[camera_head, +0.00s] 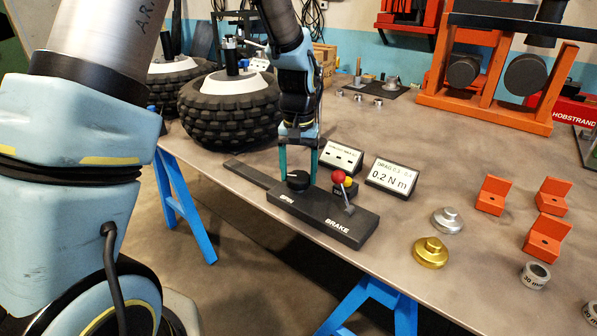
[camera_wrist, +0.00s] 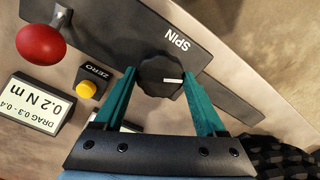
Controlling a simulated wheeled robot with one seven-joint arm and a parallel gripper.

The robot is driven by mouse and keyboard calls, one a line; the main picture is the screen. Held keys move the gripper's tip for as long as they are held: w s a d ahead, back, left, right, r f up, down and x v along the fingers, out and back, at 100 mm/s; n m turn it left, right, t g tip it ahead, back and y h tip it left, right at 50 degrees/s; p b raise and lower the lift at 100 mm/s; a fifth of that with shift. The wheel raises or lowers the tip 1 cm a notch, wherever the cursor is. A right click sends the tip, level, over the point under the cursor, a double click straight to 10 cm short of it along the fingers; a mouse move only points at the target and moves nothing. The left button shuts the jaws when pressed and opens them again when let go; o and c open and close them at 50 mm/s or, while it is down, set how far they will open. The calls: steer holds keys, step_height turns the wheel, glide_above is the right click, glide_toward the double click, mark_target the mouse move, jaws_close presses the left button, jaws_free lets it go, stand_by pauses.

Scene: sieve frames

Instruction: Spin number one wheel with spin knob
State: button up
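The black spin knob (camera_head: 297,181) with a white pointer mark sits on the black control box (camera_head: 325,214), beside the word SPIN. It also shows in the wrist view (camera_wrist: 159,76). My gripper (camera_head: 299,168) points down over it, its teal fingers open. In the wrist view my gripper (camera_wrist: 161,77) has one fingertip on each side of the knob, seemingly with small gaps; contact is unclear. Two knobbly black tyres with white hubs stand at the back left, the nearer wheel (camera_head: 230,108) and the farther wheel (camera_head: 172,80). No number is readable on either.
A red-balled brake lever (camera_head: 338,177) and a yellow ZERO button (camera_wrist: 86,90) are close to the knob. A sign reading 0.2 N m (camera_head: 391,177) stands behind. Silver (camera_head: 447,220) and gold (camera_head: 430,252) weights and orange brackets (camera_head: 493,195) lie to the right.

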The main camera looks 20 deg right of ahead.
mark_target(298, 176)
steer(key=o, duration=0.4)
step_height(298, 176, up, 11)
steer(key=shift+f+b, duration=0.1)
steer(key=shift+b, duration=0.45)
stand_by(0.3)
steer(key=s+a+f+n, duration=0.1)
steer(key=a, duration=0.9)
steer(key=s+a+f+n+t+p, duration=0.1)
steer(key=a+n, duration=0.1)
steer(key=a, duration=0.8)
steer(key=s+a+f+n+p, duration=0.1)
steer(key=s+a+n, duration=0.1)
steer(key=a, duration=0.8)
steer(key=shift+a+f+t, duration=0.1)
steer(key=shift+f+t, duration=0.2)
steer(key=shift+f, duration=0.05)
